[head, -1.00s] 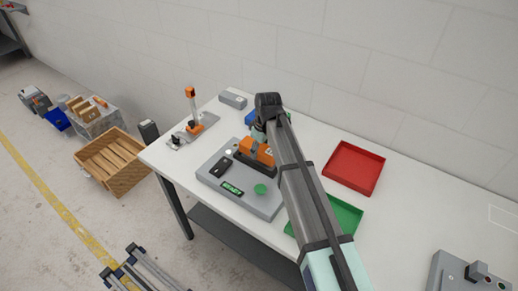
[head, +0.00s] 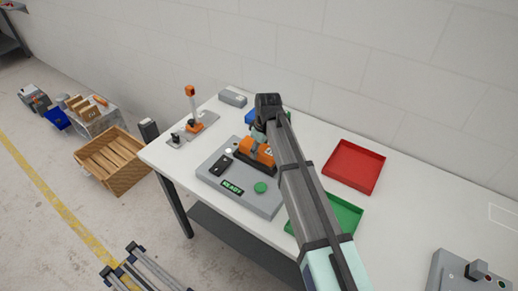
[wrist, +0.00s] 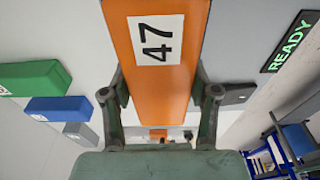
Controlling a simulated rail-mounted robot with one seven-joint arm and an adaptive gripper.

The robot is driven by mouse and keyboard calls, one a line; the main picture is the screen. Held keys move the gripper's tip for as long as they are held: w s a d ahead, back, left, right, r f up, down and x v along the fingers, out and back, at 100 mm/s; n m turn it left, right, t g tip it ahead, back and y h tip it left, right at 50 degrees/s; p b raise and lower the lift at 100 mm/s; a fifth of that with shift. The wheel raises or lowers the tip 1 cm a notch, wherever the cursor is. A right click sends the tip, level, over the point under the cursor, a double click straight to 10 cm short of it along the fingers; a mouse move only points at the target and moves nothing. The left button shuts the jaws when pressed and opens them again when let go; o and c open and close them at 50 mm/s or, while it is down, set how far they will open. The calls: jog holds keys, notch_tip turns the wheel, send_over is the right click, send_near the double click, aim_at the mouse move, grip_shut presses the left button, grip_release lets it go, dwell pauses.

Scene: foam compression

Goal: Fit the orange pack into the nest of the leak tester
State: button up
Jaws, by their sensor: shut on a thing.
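The orange pack (head: 262,155) is held in my gripper (head: 260,138) at the dark nest (head: 240,157) of the grey leak tester (head: 220,163). In the wrist view the orange pack (wrist: 155,85) lies between the two fingers of my gripper (wrist: 160,98), and a white label on it reads 47. The arm covers part of the pack and nest in the head view. I cannot tell whether the pack is fully down in the nest. The tester's display (wrist: 290,45) reads READY, and a green button (head: 260,187) is on its front.
A red tray (head: 354,166) and a green tray (head: 345,214) are to the right on the white table. A blue pack (wrist: 60,108) and a green pack (wrist: 35,78) show in the wrist view. A stand with an orange-topped post (head: 191,105) is left of the tester.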

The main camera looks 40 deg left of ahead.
aim_at(263, 149)
jog(key=shift+f, duration=0.7)
jog(key=o, duration=1.3)
jog(key=r, duration=0.4)
jog(key=d+r, duration=0.1)
jog(key=r, duration=0.7)
jog(key=shift+d, duration=0.4)
jog(key=shift+f, duration=0.2)
jog(key=f, duration=0.4)
jog(key=a+f, duration=0.1)
jog(key=f, duration=0.6)
jog(key=shift+a+f, duration=0.3)
jog(key=shift+a, duration=0.1)
jog(key=shift+r, duration=0.2)
